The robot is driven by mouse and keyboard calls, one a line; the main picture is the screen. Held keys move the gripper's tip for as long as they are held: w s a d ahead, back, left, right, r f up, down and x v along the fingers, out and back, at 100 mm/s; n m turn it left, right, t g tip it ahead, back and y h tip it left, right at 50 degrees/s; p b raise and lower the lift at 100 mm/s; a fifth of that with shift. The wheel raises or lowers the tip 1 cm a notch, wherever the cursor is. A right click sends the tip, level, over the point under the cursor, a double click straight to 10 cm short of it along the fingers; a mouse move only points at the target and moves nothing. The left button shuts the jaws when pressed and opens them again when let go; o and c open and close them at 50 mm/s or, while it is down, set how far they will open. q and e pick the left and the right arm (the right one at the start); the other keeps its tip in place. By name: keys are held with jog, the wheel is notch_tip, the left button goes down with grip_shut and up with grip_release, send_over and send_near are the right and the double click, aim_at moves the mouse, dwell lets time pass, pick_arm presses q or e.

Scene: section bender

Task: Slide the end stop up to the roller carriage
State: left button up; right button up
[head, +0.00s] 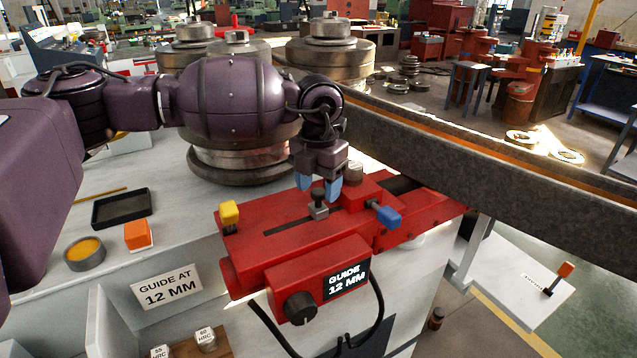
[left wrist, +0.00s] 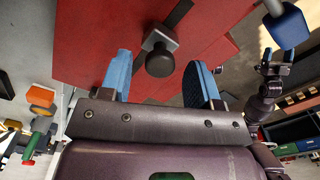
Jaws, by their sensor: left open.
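The end stop, a small grey block (head: 318,211) with a black knob, sits on the slot of the red guide bed (head: 262,219). It also shows in the left wrist view (left wrist: 161,41), with its knob between my finger tips. A raised red block (head: 362,197) with a blue-handled lever (head: 388,216), apparently the roller carriage, stands to its right with a gap between. My left gripper (head: 318,188) is open just above the end stop, one blue finger on each side; contact cannot be told. My right gripper (left wrist: 278,62) appears small in the left wrist view.
A yellow knob (head: 229,213) stands at the bed's left end. A black dial (head: 299,308) and a "GUIDE 12 MM" display (head: 347,281) are on the front. A long steel beam (head: 500,178) runs behind. Large rollers (head: 240,158) stand behind my left arm.

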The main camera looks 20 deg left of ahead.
pick_arm(q)
jog(key=shift+f, duration=0.2)
pick_arm(e)
jog(key=shift+w+r, duration=0.1)
jog(key=shift+w, duration=0.1)
pick_arm(q)
jog(key=c, duration=0.9)
jog(key=shift+o, duration=0.2)
jog(key=w+d+b, duration=0.1)
jog(key=w+d, duration=0.1)
jog(key=w, duration=0.1)
jog(key=shift+d, duration=0.4)
jog(key=shift+w+d+b, duration=0.15)
jog(key=shift+w+b, duration=0.05)
jog(key=shift+b, duration=0.1)
jog(key=shift+r, duration=0.1)
pick_arm(e)
jog(key=shift+w+a, duration=0.15)
jog(key=shift+w, duration=0.35)
